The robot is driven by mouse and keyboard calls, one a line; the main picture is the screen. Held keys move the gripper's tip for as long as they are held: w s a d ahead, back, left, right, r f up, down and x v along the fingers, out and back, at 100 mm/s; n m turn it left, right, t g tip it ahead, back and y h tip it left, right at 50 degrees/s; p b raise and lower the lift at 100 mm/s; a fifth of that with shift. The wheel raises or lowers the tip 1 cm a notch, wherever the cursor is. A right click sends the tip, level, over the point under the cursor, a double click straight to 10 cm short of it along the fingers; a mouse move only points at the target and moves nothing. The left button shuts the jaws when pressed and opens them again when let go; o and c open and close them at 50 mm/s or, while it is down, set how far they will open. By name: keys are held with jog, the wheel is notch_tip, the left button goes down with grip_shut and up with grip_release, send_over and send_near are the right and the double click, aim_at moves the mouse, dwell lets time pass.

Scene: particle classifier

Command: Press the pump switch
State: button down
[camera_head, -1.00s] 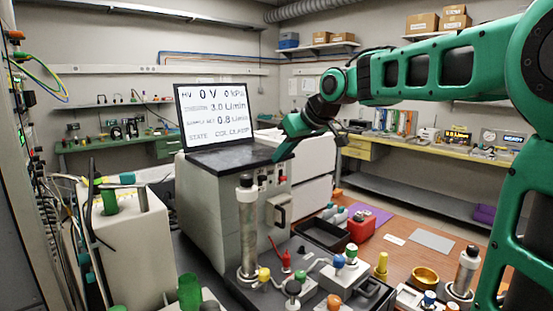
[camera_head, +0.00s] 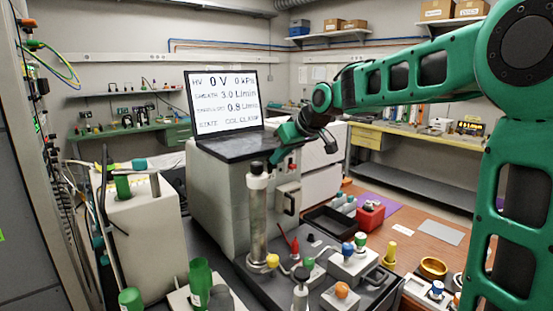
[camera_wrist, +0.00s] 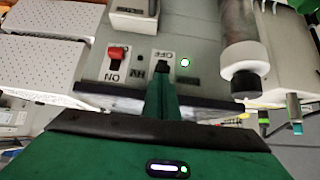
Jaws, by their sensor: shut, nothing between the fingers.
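My gripper (camera_head: 274,160) is shut and empty, at the front panel of the grey classifier cabinet (camera_head: 222,205). In the wrist view my gripper (camera_wrist: 161,74) points at a small dark switch (camera_wrist: 162,66) beside an OFF label. The fingertips overlap this switch, and I cannot tell whether they touch it. A lit whitish-green lamp (camera_wrist: 185,62) is just right of it. A red switch (camera_wrist: 117,53) marked ON sits to the left. The label to the right of the fingers is too small to read, so which switch is the pump's is unclear.
A screen (camera_head: 225,102) on the cabinet reads 0 V, 0 kPa. A clear upright column (camera_head: 257,220) stands close to the panel; its dark-ended cap (camera_wrist: 246,82) shows right of my fingers. Valves and bottles crowd the bench in front. A black tray (camera_head: 328,226) lies to the right.

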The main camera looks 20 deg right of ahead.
notch_tip(320, 180, down, 2)
jog(key=shift+a+f, duration=0.1)
jog(key=shift+f, duration=0.35)
jog(key=shift+s, duration=0.1)
jog(key=v, duration=1)
jog(key=shift+r, duration=0.25)
